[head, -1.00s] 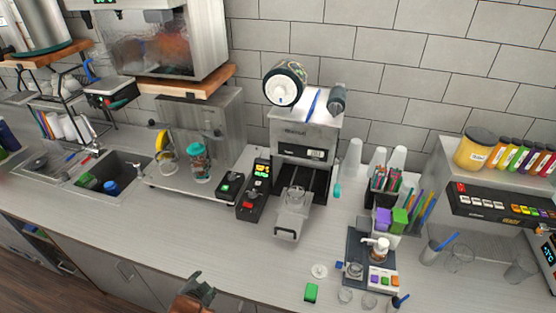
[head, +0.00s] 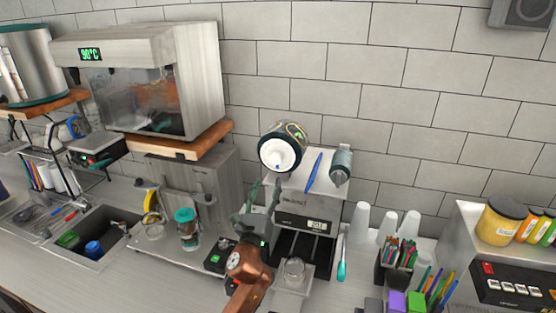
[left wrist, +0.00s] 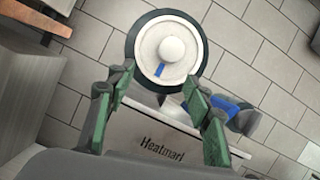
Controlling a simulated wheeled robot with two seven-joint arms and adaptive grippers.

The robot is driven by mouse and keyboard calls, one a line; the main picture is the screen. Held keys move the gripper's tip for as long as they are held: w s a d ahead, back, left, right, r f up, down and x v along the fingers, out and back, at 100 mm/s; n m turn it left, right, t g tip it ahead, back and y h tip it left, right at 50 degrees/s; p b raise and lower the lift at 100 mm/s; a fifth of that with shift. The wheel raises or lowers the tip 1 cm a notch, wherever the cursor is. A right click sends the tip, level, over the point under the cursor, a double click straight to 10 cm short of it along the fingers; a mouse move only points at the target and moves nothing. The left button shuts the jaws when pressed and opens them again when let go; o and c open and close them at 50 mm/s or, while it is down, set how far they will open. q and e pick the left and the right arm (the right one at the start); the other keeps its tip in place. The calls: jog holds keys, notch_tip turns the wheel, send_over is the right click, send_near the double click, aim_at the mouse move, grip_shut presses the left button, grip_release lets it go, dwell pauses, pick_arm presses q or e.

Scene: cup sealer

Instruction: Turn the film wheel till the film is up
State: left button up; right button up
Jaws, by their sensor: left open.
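The film wheel (head: 280,150) is a large roll with a white face, a round knob and a dark rim, on top of the cup sealer (head: 308,205) at the left. In the left wrist view the film wheel (left wrist: 169,50) shows its white knob and a blue mark low on its face. My left gripper (head: 262,196) is open, in front of the sealer and below the wheel. In the left wrist view its green fingers (left wrist: 153,98) are spread below the wheel, apart from it. My right gripper is not in view.
A smaller roll (head: 341,165) and a blue strip (head: 314,172) are on the sealer's top. White cups (head: 360,222) and a pencil holder stand right of the sealer.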

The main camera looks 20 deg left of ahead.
aim_at(275, 161)
pick_arm(q)
jog(key=shift+m, duration=0.6)
jog(key=w+r, duration=0.1)
jog(key=r, duration=0.1)
jog(key=w+r+p, duration=0.1)
jog(key=shift+w+d+r, duration=0.35)
jog(key=x, duration=0.3)
jog(key=shift+f, duration=0.15)
jog(key=shift+w, duration=0.4)
jog(key=shift+w+r, duration=0.25)
jog(key=shift+r, duration=0.05)
jog(key=shift+w, duration=0.15)
jog(key=c, duration=1.1)
grip_shut()
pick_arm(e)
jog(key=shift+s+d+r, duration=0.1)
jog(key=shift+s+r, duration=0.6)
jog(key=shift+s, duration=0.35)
